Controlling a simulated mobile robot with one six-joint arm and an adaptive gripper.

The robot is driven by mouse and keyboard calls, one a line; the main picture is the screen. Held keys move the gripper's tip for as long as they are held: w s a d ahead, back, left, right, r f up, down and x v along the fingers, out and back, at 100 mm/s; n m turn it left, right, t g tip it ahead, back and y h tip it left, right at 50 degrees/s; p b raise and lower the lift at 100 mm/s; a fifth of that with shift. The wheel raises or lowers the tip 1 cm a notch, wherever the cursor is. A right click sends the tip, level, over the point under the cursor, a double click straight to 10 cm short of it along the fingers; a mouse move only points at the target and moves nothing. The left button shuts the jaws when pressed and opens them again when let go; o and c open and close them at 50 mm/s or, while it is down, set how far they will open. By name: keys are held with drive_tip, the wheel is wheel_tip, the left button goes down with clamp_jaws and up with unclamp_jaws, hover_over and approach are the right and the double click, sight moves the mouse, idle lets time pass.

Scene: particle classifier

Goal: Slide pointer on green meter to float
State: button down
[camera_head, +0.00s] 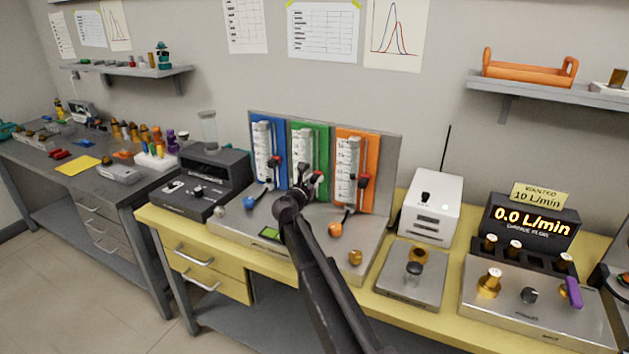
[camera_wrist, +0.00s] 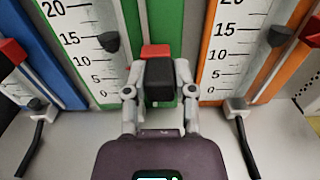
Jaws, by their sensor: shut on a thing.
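The green meter (camera_head: 324,133) stands between the blue and orange meters; its green panel also shows in the wrist view (camera_wrist: 166,20). Its white scale (camera_wrist: 88,45) has a dark float (camera_wrist: 108,42) near the 15 mark. The pointer has a red tip (camera_wrist: 157,50) and a black block (camera_wrist: 160,80). My gripper (camera_head: 312,182) is at the green meter. In the wrist view, its fingers (camera_wrist: 160,92) are shut on the sides of the black block. The red tip appears slightly lower than the float; its exact reading is unclear at this angle.
The blue meter (camera_head: 257,121) and orange meter (camera_head: 371,143) stand close on either side, each with a red-tipped pointer. Dark bent tubes rise in front of the panels. A white box (camera_head: 432,205) stands to the right on the yellow bench.

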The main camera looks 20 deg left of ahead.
drive_tip(key=shift+r+p, duration=1.05)
drive_tip(key=shift+r, duration=0.4)
drive_tip(key=shift+c, duration=2.2)
unclamp_jaws()
drive_tip(key=shift+f, duration=0.1)
drive_tip(key=shift+a, duration=0.1)
drive_tip(key=s, duration=1.2)
drive_tip(key=shift+a, duration=0.45)
drive_tip(key=shift+s, duration=0.1)
